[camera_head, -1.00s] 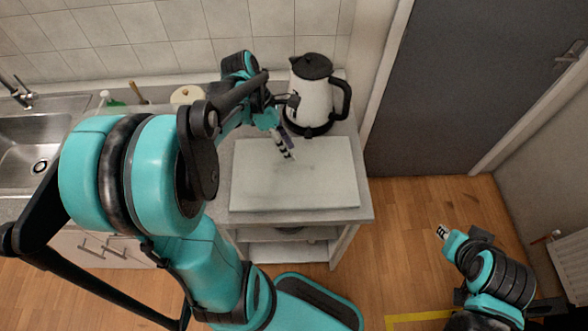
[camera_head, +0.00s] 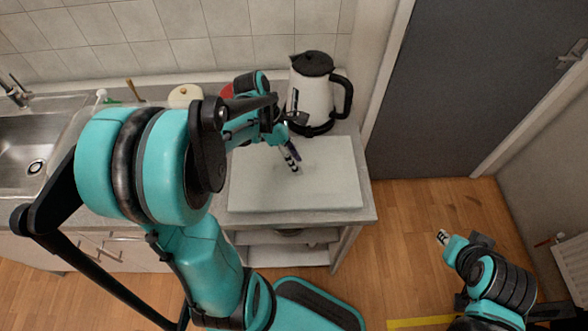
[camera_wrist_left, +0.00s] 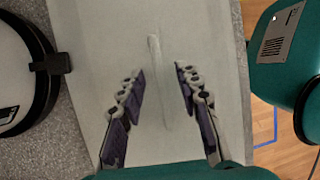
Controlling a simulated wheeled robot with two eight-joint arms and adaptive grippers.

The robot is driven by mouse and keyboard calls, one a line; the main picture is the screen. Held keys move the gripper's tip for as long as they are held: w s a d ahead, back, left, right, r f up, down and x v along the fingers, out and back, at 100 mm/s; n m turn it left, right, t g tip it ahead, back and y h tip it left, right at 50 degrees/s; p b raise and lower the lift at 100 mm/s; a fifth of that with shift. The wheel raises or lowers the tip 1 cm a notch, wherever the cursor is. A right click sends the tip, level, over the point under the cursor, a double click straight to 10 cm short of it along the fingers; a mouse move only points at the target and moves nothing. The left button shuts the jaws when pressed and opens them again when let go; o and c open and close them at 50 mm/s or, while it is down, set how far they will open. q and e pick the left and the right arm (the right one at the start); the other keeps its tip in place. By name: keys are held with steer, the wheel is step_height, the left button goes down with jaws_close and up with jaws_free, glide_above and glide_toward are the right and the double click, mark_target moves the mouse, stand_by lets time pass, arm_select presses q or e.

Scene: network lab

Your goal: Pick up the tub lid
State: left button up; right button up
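A pale, flat rectangular slab (camera_head: 325,185), which I take to be the tub lid, lies on the counter. In the left wrist view, the slab (camera_wrist_left: 95,30) fills the middle, with a narrow raised strip (camera_wrist_left: 157,55) running along it. My left gripper (camera_head: 292,163) points down over the slab's upper middle. In the left wrist view, its two fingers (camera_wrist_left: 160,86) are apart on either side of the strip, with nothing held. I cannot tell whether the fingertips touch the slab. My right gripper (camera_head: 443,237) is low at the right, away from the counter, too small to read its opening.
A white and black kettle (camera_head: 311,93) stands just behind the slab; it also shows in the left wrist view (camera_wrist_left: 15,70). A red item (camera_head: 227,91) and a round cream item (camera_head: 185,94) are farther left. A sink (camera_head: 35,140) is at far left.

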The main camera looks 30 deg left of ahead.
arm_select(q)
steer(key=shift+f, duration=0.2)
jaws_close()
